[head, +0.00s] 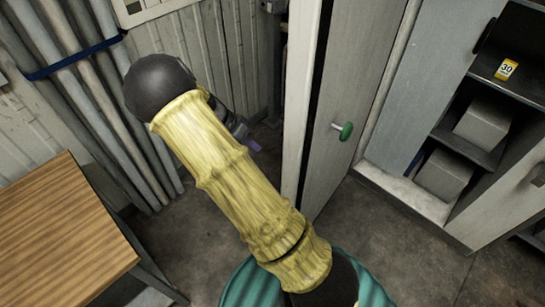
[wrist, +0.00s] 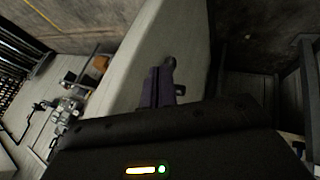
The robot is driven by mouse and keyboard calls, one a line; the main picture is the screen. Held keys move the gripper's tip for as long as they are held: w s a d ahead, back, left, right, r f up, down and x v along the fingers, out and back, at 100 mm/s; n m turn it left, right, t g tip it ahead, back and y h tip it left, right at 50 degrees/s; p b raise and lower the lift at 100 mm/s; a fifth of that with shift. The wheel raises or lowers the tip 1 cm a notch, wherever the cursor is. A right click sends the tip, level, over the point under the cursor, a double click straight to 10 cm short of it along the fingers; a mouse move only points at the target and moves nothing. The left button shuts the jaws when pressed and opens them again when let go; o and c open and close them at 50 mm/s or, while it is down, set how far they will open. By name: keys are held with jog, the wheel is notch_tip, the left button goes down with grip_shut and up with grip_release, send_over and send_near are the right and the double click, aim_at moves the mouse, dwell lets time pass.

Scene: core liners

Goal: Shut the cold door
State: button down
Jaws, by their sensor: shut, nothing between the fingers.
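A tall pale grey door (head: 352,95) stands right of centre in the head view, at an angle to the cabinet on its right. A green knob (head: 346,131) is on its face. A lighter upright panel (head: 300,85) runs along its left side, with a dark gap between them. My gripper (head: 252,145) is left of this panel, apart from the knob, and mostly hidden behind my yellow-sleeved arm. In the wrist view my purple fingers (wrist: 164,85) are shut and empty, in front of a pale surface (wrist: 185,40). I cannot tell whether they touch it.
A wooden table (head: 60,230) stands at the lower left. Grey pipes (head: 95,100) with a blue strap run down the corrugated wall behind it. At right is a dark shelf unit (head: 470,130) with grey boxes and a yellow "30" tag (head: 507,69). Some concrete floor (head: 375,235) is clear.

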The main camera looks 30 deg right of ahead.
jog(key=s+d+f+p, duration=0.2)
jog(key=s+d+f, duration=0.2)
jog(key=shift+s+d, duration=0.25)
jog(key=shift+s, duration=0.15)
